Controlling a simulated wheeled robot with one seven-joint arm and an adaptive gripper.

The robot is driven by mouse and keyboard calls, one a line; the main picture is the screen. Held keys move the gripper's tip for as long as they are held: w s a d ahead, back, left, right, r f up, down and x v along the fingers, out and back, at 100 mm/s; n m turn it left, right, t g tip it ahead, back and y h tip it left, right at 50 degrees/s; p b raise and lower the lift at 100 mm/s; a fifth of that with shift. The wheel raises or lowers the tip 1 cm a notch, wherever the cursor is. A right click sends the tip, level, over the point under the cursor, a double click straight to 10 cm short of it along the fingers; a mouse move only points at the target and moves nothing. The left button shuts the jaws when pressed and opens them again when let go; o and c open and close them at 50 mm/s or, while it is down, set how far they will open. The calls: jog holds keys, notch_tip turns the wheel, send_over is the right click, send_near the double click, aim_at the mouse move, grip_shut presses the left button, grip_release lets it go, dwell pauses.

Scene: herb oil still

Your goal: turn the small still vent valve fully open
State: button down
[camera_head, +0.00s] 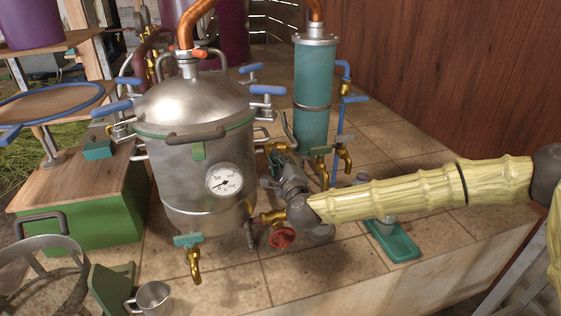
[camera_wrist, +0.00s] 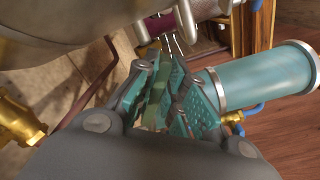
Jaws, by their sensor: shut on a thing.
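The small still (camera_head: 190,180) is a steel pot with a domed lid and a round gauge (camera_head: 224,180). My gripper (camera_head: 277,152) is at the still's right side, by a brass fitting there. In the wrist view its teal-padded fingers (camera_wrist: 163,98) are closed around a narrow olive-green piece (camera_wrist: 157,88), which looks like the vent valve's handle. The fingers hide most of this handle, so its angle is hard to tell. The valve's body is largely hidden behind my gripper in the head view.
A teal condenser (camera_head: 312,95) with brass taps stands close behind my gripper. A red handwheel (camera_head: 282,238) is below my wrist, and a teal-handled drain tap (camera_head: 190,242) is at the still's front. A metal cup (camera_head: 152,298) and teal tray (camera_head: 395,242) sit on the tiles.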

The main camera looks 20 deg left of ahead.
jog(key=shift+s+a+f+n+b, duration=0.1)
jog(key=shift+f+n, duration=0.1)
jog(key=shift+n, duration=1.05)
jog(key=shift+w+f+n+b, duration=0.1)
jog(key=shift+f+n, duration=0.1)
jog(key=shift+n, duration=1.1)
jog(key=shift+s+a+f+n+b, duration=0.1)
jog(key=shift+f+n, duration=0.1)
jog(key=shift+n, duration=1.05)
jog(key=c, duration=1.5)
grip_release()
jog(key=shift+f, duration=0.1)
jog(key=shift+s+d, duration=0.1)
jog(key=v, duration=1.1)
jog(key=shift+s+d, duration=0.25)
